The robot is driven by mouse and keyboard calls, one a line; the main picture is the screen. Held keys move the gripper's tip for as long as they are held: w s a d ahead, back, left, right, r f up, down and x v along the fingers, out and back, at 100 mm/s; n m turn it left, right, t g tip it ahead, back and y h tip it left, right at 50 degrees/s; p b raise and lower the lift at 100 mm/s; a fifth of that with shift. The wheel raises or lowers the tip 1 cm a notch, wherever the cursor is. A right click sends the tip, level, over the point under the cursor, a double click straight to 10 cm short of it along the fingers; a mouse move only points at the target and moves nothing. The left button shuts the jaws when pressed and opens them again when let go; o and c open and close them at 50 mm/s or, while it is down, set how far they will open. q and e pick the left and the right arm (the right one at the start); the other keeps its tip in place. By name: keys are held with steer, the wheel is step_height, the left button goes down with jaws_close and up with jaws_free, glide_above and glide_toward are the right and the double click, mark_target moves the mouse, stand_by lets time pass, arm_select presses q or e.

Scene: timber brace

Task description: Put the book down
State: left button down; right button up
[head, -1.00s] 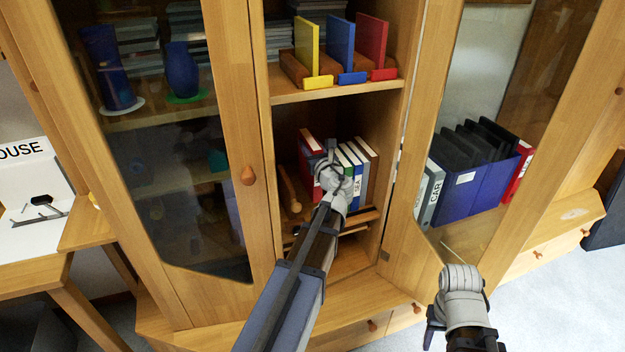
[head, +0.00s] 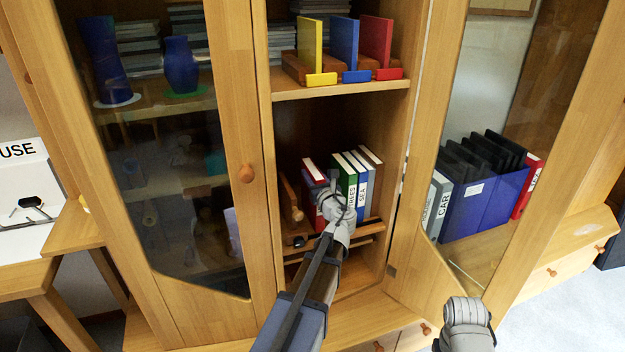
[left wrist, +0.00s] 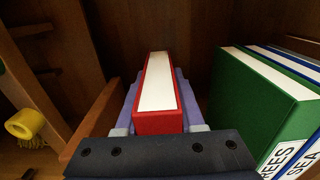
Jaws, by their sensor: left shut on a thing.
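My left gripper (head: 330,196) is shut on a red book (head: 313,170) in the open middle compartment of the cabinet. In the left wrist view the red book (left wrist: 157,95) stands between the fingers, its white page edge facing up. A green book (head: 345,172) labelled TREES and a blue-and-white one labelled SEA (head: 363,190) stand to its right, with a gap between red and green. The red book's lower end is hidden by my gripper, so I cannot tell whether it touches the shelf. My right gripper's body (head: 467,325) shows at the bottom edge; its fingers are cut off.
A wooden bar (head: 291,200) is left of the red book. The shelf above (head: 340,88) holds yellow, blue and red upright panels. A glass door (head: 180,200) is at left; the opened right door (head: 425,240) is beside blue binders (head: 485,205).

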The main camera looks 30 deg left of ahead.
arm_select(q)
steer(key=c, duration=1)
jaws_free()
steer(key=shift+f, duration=0.15)
steer(key=o, duration=0.5)
steer(key=shift+r, duration=0.3)
steer(key=v, duration=1.2)
steer(key=shift+s+f, duration=0.1)
